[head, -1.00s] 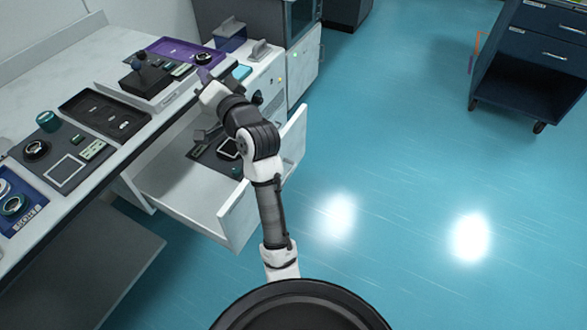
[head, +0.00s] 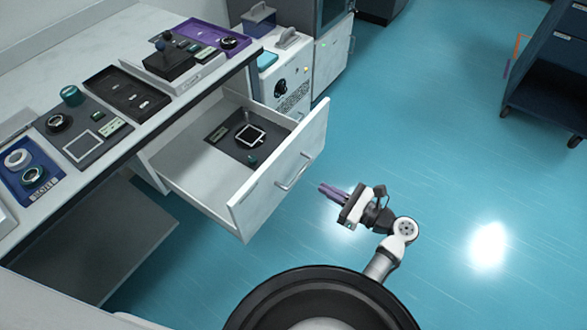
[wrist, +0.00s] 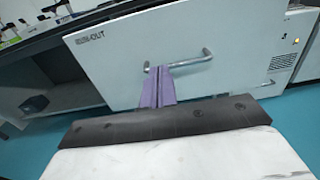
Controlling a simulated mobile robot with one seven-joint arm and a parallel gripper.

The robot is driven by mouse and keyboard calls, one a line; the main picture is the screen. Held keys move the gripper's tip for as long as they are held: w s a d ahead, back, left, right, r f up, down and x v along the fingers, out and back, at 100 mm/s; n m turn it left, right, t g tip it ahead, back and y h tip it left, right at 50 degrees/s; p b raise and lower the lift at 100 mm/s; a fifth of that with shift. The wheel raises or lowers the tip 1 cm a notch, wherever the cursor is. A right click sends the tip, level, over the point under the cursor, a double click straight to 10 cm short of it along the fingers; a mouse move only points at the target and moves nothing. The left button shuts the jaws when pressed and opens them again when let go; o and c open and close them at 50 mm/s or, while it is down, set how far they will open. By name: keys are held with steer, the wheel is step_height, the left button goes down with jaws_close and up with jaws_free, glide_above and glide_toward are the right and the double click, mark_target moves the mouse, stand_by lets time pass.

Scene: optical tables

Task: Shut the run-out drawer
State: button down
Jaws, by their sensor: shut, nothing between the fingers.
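The run-out drawer (head: 262,196) stands pulled out from under the bench in the head view, with its white front facing right. Its metal bar handle (head: 294,172) is on that front. In the wrist view the drawer front (wrist: 120,62) carries a label ending in "OUT", and the handle (wrist: 196,62) lies just beyond my fingertips. My gripper (head: 322,189) has purple fingers that are shut and empty. It is outside the drawer, to the right of the front and pointing at it. In the wrist view the fingers (wrist: 158,72) overlap the handle's left part; I cannot tell whether they touch.
Inside the drawer lies a dark mat (head: 225,142) with a white-framed square and small items. The bench top (head: 52,98) holds several trays and parts. A white cabinet unit (head: 283,85) stands behind the drawer. The blue floor (head: 420,130) to the right is clear up to a dark cart (head: 555,75).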

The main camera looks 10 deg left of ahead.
mark_target(283, 165)
steer(key=p+x, duration=0.2)
steer(key=x, duration=0.9)
steer(key=shift+w+a, duration=0.1)
steer(key=shift+a, duration=0.15)
steer(key=shift+w+a, duration=0.15)
steer(key=shift+a, duration=0.35)
steer(key=b+x, duration=0.4)
steer(key=x, duration=2.7)
steer(key=shift+w+a+r, duration=0.15)
steer(key=shift+a+r, duration=0.05)
steer(key=shift+a, duration=0.05)
